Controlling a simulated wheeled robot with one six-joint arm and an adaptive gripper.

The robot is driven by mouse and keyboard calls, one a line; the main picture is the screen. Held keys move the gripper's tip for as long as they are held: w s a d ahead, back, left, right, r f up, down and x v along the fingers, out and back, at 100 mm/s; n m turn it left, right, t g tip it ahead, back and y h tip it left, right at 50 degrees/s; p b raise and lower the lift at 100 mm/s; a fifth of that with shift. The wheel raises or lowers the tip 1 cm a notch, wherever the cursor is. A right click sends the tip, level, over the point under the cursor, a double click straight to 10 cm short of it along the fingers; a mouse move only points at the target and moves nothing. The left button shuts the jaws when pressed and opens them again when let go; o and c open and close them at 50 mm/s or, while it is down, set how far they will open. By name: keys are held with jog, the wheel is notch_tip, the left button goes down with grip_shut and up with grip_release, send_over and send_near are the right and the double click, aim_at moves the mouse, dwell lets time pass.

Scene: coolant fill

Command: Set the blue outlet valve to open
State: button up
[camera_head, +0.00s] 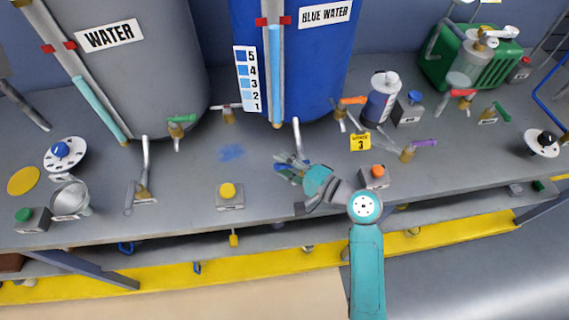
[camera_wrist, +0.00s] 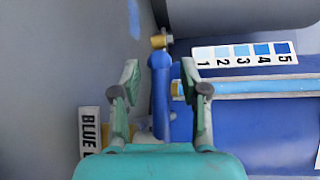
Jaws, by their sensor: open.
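In the wrist view the blue outlet valve shows as a long blue handle (camera_wrist: 160,97) with a brass-coloured end (camera_wrist: 160,41). My gripper (camera_wrist: 160,75) is open, with one finger on each side of the handle and a visible gap to each. I cannot tell how deep the fingers reach around it. A partly hidden label beginning "BLUE" (camera_wrist: 89,130) is beside the left finger. In the head view my gripper (camera_head: 290,166) is low over the bench, below the blue water tank (camera_head: 308,80). It mostly hides the valve there.
A metal pipe (camera_head: 297,138) comes down from the tank beside my gripper. An orange button box (camera_head: 374,176) stands close to the right of my wrist. A yellow button box (camera_head: 229,195) stands to the left. A purple-handled valve (camera_head: 408,153) is further right.

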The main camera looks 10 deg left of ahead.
grip_shut()
jog(key=shift+s, duration=0.1)
dwell(0.3)
jog(key=shift+s+d+n+g+y, duration=0.25)
jog(key=shift+s+n+g+y, duration=0.15)
jog(key=shift+n+g, duration=0.75)
jog(key=shift+s+d+n+g+y, duration=0.3)
jog(key=shift+n+g, duration=0.5)
jog(key=shift+g, duration=0.65)
jog(key=shift+s+d+n+g+y, duration=0.15)
jog(key=shift+s+n+g+y, duration=0.25)
jog(key=shift+n+g, duration=0.75)
jog(key=shift+s+g, duration=0.1)
jog(key=shift+g, duration=0.25)
grip_release()
